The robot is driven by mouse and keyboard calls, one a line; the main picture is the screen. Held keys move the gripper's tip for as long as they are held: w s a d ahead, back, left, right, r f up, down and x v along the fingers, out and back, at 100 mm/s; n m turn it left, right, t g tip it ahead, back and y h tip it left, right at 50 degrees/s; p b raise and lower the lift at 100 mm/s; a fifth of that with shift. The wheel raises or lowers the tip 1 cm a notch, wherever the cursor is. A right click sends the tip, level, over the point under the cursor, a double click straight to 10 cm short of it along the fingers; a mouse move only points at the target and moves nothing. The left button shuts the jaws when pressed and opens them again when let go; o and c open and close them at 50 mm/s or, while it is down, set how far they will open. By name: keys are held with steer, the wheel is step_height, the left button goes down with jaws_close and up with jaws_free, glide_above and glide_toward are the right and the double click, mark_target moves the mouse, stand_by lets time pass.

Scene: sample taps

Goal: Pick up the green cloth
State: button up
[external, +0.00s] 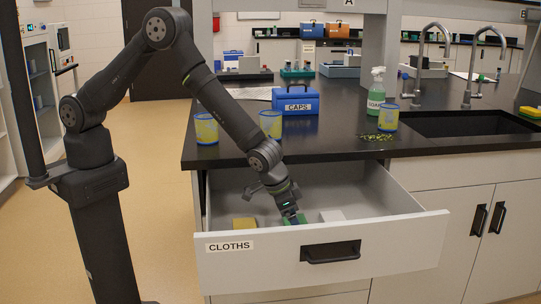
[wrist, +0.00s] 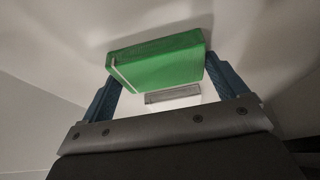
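The green cloth (wrist: 160,60) is a folded, block-like pad in the wrist view, lying between the two blue fingers of my gripper (wrist: 163,78). The fingers stand spread to about the cloth's width, one at each end. I cannot tell whether they press on it. In the external view my gripper (external: 292,212) points down into the open drawer (external: 400,240) labelled CLOTHS, at the green cloth (external: 301,219). The arm and drawer front partly hide the cloth there.
In the drawer, a yellow cloth (external: 244,223) lies left of my gripper and a whitish cloth (external: 332,215) right of it. The dark counter (external: 340,140) above holds blue-rimmed cups, a blue CAPS box (external: 296,101) and a spray bottle (external: 377,93).

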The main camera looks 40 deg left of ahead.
steer(key=shift+c, duration=1.1)
